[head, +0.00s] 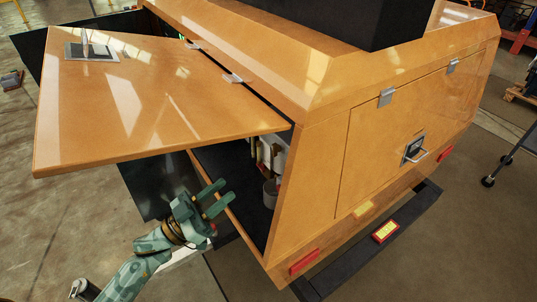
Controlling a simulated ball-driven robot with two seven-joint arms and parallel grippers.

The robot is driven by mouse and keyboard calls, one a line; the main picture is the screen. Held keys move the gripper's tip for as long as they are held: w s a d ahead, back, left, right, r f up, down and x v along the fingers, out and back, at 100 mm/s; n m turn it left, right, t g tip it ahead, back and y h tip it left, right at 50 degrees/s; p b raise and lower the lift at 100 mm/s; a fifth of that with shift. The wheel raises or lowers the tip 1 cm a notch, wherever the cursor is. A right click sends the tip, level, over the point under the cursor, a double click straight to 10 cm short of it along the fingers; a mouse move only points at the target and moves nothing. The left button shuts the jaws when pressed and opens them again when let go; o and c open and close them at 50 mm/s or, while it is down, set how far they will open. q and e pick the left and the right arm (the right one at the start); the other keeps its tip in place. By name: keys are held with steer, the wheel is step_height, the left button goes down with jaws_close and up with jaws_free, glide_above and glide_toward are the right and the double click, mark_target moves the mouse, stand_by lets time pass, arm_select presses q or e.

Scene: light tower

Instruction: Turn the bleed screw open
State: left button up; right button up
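The bleed screw cannot be made out in the head view. An orange light tower housing (320,165) fills the middle and right, with its side door (150,105) swung up. Under the door is a dark compartment, where some pale parts (275,152) and a grey cylinder (270,193) partly show behind the housing edge. My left gripper (226,190) is just outside the opening, below the door's lower edge. Its two green fingers are apart with nothing seen between them. My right gripper is not in view.
The raised door overhangs the space above my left gripper. A closed panel with a latch (414,149) is on the housing's right face. A dark bumper (345,258) with red lights juts out below. Concrete floor (60,220) lies open at the left.

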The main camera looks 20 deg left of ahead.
mark_target(273, 151)
arm_select(q)
steer(key=x, duration=1.4)
steer(key=shift+f, duration=0.1)
jaws_close()
